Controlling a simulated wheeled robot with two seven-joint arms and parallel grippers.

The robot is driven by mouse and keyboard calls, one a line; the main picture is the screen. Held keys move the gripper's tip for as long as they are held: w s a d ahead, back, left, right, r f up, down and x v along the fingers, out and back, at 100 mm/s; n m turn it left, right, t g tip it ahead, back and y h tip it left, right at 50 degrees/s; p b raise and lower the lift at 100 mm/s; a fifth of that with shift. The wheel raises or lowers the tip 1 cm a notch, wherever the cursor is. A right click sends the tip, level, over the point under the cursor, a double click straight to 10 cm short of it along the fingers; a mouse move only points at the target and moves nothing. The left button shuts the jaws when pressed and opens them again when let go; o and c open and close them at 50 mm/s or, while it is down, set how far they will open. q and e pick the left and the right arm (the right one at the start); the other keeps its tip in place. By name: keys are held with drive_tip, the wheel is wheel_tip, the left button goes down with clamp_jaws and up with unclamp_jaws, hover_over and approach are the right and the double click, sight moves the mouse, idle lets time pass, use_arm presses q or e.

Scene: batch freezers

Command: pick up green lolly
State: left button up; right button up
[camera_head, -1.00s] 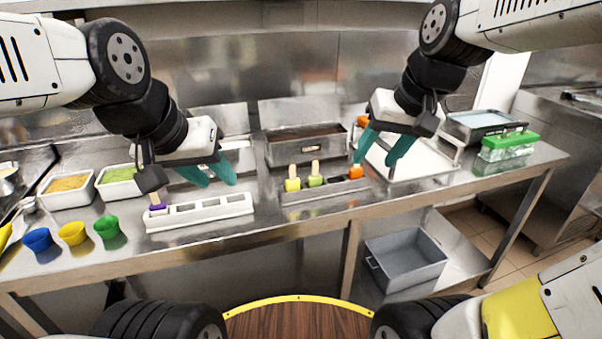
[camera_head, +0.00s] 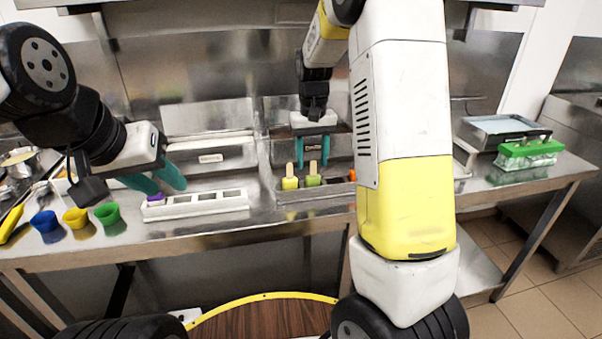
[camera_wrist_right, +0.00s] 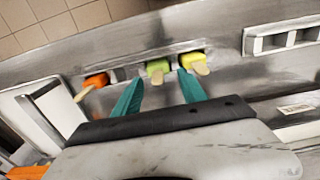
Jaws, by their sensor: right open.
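The green lolly (camera_head: 312,178) stands with its stick up in a metal holder (camera_head: 290,197). A yellow lolly (camera_head: 290,181) stands just left of it. My right gripper (camera_head: 313,163) is open and empty, pointing down at the holder just behind the green lolly. In the right wrist view, the green lolly (camera_wrist_right: 158,68) shows beyond and between the open fingers, with the yellow lolly (camera_wrist_right: 193,61) near the other finger. I cannot tell if the fingers touch either. My left gripper (camera_head: 158,183) has its fingers apart, empty, above the left side of the counter.
An orange lolly (camera_wrist_right: 95,80) sits in the same holder, mostly hidden by my right arm in the head view. A white holder (camera_head: 196,205) with a purple lolly (camera_head: 156,200) lies to the left. Blue, yellow and green cups stand further left. A green-topped rack (camera_head: 528,150) stands right.

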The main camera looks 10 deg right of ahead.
sight(313, 175)
drive_tip(key=f, duration=0.5)
drive_tip(key=shift+s+d+f, duration=0.1)
drive_tip(key=shift+d+f, duration=0.05)
drive_tip(key=shift+d, duration=0.05)
drive_tip(key=c, duration=1)
drive_tip(key=shift+c, duration=0.2)
drive_tip(key=shift+r, duration=0.8)
wheel_tip(313, 175, up, 2)
drive_tip(key=shift+s+a+r, duration=0.1)
drive_tip(key=shift+r, duration=0.05)
drive_tip(key=s+a+r, duration=0.1)
drive_tip(key=s+a, duration=0.2)
drive_tip(key=s, duration=0.4)
drive_tip(key=s+a, duration=0.3)
drive_tip(key=s, duration=0.4)
wheel_tip(313, 175, up, 7)
drive_tip(key=shift+s+d, duration=0.2)
drive_tip(key=shift+s, duration=0.1)
